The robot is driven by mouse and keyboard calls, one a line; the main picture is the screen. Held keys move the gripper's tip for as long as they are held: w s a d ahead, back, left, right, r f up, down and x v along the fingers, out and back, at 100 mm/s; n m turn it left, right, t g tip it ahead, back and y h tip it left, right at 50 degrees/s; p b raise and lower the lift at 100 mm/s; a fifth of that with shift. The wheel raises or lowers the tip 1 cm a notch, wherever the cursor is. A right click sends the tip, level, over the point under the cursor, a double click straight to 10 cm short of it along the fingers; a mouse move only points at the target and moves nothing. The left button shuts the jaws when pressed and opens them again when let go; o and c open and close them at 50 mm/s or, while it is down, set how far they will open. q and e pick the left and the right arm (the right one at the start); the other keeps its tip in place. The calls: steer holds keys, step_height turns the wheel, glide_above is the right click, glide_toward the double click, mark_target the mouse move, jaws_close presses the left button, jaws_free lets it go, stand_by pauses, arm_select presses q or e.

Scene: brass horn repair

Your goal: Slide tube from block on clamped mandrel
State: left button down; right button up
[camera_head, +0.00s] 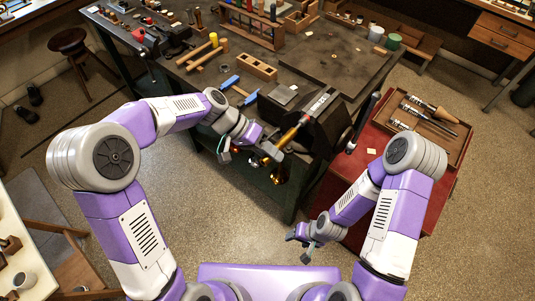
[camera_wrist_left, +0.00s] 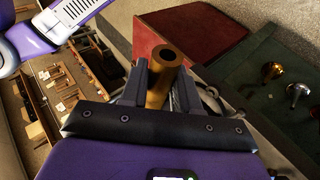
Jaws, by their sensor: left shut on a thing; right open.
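My left gripper (camera_head: 272,147) is shut on the brass tube (camera_head: 289,135) at the front edge of the workbench. In the left wrist view the tube (camera_wrist_left: 160,84) stands between the two fingers, its open round end towards the camera. The steel mandrel (camera_head: 319,103) lies in line with the tube, held at the dark vise (camera_head: 332,124). Whether the tube sits around the mandrel or only meets its end, I cannot tell. A wooden block with holes (camera_head: 257,67) lies farther back on the bench. My right gripper (camera_head: 306,246) is open and empty, low in front of the red cabinet.
A wooden tray with tools (camera_head: 428,115) sits on the red cabinet (camera_head: 377,146).

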arm_select(q)
steer(key=shift+w+d, duration=0.8)
steer(key=shift+w, duration=0.25)
steer(key=c, duration=0.8)
jaws_free()
steer(key=shift+o, duration=0.2)
steer(key=v, duration=0.7)
steer(key=shift+a+r+p, duration=0.2)
steer(key=shift+p, duration=0.2)
